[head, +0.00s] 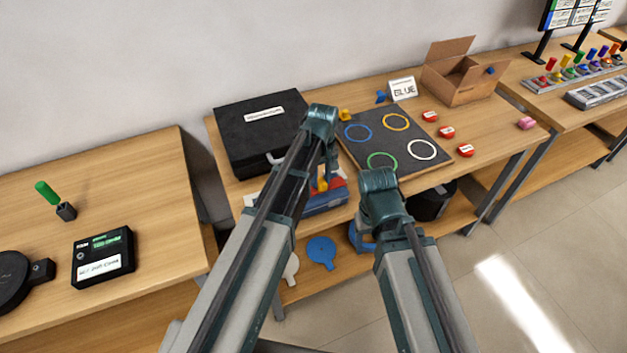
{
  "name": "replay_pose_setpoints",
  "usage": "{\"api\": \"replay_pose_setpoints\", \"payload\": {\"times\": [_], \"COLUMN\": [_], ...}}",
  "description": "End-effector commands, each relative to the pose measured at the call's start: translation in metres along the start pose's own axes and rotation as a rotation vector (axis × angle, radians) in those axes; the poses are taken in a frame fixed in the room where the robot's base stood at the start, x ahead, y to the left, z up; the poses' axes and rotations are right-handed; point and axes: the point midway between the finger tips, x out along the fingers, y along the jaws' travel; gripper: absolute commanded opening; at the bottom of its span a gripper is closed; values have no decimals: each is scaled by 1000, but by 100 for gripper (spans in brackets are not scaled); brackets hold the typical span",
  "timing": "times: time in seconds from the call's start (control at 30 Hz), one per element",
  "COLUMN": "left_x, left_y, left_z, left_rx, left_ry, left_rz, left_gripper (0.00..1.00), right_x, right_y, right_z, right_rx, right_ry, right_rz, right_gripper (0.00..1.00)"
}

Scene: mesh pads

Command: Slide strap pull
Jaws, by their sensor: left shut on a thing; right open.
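No strap pull can be made out for certain. A black case (236,125) with a white label lies on the middle table, and a pale handle (275,158) shows at its front edge. My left gripper (329,173) points down near the table's front edge, largely hidden by my own arm. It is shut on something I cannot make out. A small yellow piece (322,185) shows just below it, above a blue and red item (325,200). My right arm ends at the table's front edge on the right, and its gripper is hidden behind the arm.
A dark board (397,133) with coloured rings lies right of the case. Blue (321,251) and white paddles hang below the front edge. The left table holds a black device (103,257).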

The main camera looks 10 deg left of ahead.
Motion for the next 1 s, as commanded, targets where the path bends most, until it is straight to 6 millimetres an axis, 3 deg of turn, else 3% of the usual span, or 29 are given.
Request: {"api": "replay_pose_setpoints", "payload": {"times": [0.13,0.17,0.3,0.33,0.73,1.0], "left_x": [0,0,0,0,-3,-26], "left_y": [0,0,0,0,-1,-1], "left_z": [0,0,0,0,0,0], "left_rx": [0,0,0,0,0,0], "left_ry": [2,2,1,1,1,1], "left_rz": [2,2,1,1,0,0], "left_gripper": [0,40,65,68,68,68], "right_x": [0,0,0,0,-3,-26], "right_y": [0,0,0,0,0,2], "right_z": [0,0,0,0,0,2], "right_rx": [0,0,0,0,0,0], "right_ry": [0,0,0,0,0,0], "right_rz": [0,0,0,0,0,0], "right_gripper": [68,68,68,68,68,68]}}
